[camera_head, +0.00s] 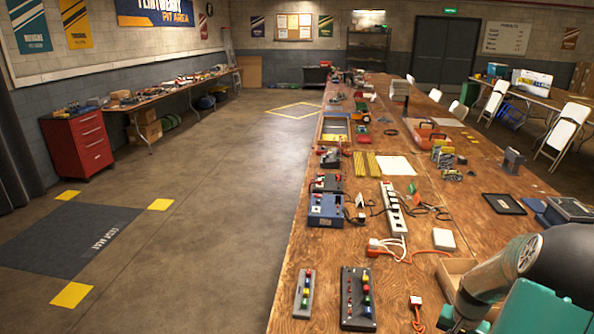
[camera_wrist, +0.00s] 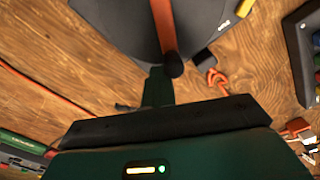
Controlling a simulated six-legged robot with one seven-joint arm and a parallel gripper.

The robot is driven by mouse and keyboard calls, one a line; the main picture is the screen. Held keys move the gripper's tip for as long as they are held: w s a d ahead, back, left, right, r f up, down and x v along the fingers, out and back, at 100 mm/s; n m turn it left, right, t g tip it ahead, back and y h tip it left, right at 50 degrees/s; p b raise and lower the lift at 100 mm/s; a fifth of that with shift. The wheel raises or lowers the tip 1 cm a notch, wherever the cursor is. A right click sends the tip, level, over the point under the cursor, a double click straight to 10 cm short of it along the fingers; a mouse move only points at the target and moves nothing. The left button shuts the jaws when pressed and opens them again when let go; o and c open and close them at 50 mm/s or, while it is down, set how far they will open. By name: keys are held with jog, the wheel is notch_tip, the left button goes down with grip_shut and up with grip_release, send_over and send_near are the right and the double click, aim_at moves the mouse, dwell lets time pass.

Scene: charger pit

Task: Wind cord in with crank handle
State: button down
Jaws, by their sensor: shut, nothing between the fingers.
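In the wrist view, a dark grey housing (camera_wrist: 122,22) lies at the top on the wooden table. An orange crank arm (camera_wrist: 164,28) crosses it and ends in a black knob (camera_wrist: 174,66). An orange cord (camera_wrist: 50,83) runs across the wood at the left, and an orange loop (camera_wrist: 215,80) lies to the right of the knob. My gripper (camera_wrist: 158,72) is shut and empty, its dark green finger beside the knob on the left; I cannot tell whether they touch. In the head view, my arm covers the lower right corner, and the housing cannot be made out there.
A black box with coloured buttons (camera_head: 357,298) and a grey one (camera_head: 304,293) stand at the table's near end. A white connector with orange cord (camera_head: 417,302) lies beside them.

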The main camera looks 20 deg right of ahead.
jog(key=shift+s+d+r, duration=0.1)
jog(key=shift+s+d, duration=0.1)
jog(key=shift+s, duration=0.85)
jog(key=shift+s+d+r, duration=0.1)
jog(key=shift+s+d, duration=0.1)
jog(key=shift+s, duration=1.15)
jog(key=shift+s+d, duration=0.2)
jog(key=shift+s, duration=1)
jog(key=shift+s, duration=0.15)
jog(key=shift+s+d, duration=0.15)
jog(key=shift+s, duration=1.05)
jog(key=shift+s+d, duration=0.15)
jog(key=shift+s, duration=1.15)
jog(key=shift+c, duration=2)
grip_release()
